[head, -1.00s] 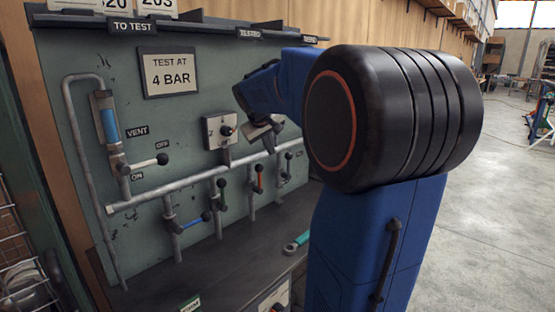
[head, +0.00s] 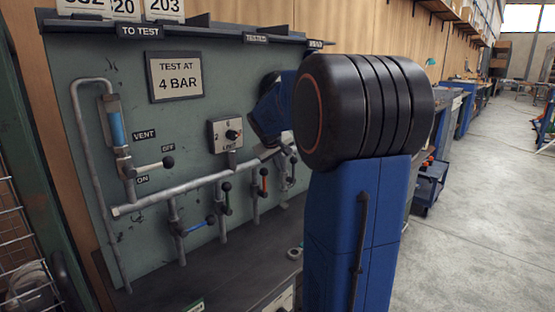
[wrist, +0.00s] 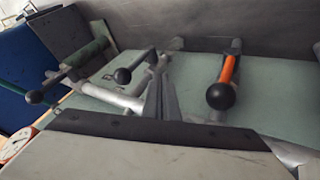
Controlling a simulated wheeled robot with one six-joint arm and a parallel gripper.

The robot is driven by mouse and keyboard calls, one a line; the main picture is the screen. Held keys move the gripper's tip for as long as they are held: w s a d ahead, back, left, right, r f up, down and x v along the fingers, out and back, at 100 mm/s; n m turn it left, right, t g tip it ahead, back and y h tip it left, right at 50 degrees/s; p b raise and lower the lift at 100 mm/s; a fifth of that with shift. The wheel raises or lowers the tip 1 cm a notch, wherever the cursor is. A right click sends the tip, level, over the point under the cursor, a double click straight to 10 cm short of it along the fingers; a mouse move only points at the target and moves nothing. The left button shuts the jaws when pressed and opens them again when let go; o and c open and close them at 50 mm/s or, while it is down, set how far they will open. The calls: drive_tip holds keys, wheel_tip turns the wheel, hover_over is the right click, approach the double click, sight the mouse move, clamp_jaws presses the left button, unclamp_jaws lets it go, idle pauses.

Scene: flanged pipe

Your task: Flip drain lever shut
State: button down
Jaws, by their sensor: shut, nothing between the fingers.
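Several ball-ended levers hang along the horizontal pipe (head: 180,188) on the green panel: a blue-sleeved one (head: 197,226), a dark one (head: 225,197), an orange-red-sleeved one (head: 264,182) and one at the right end (head: 291,168). No readable label marks the drain lever. In the wrist view, an orange-sleeved lever (wrist: 228,75) is right of my gripper (wrist: 160,85), a grey lever (wrist: 138,66) is just left, and a green-sleeved one (wrist: 80,60) is farther left. My gripper is shut and empty between the orange and grey levers; contact is unclear.
The vent lever (head: 152,166) points right beside the VENT, ON and OFF labels. Open floor (head: 465,230) lies to the right.

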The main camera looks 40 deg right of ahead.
drive_tip(key=shift+d+f, duration=0.25)
drive_tip(key=shift+d, duration=0.9)
drive_tip(key=shift+d+f, duration=0.2)
drive_tip(key=shift+d, duration=0.95)
drive_tip(key=shift+s+d, duration=0.1)
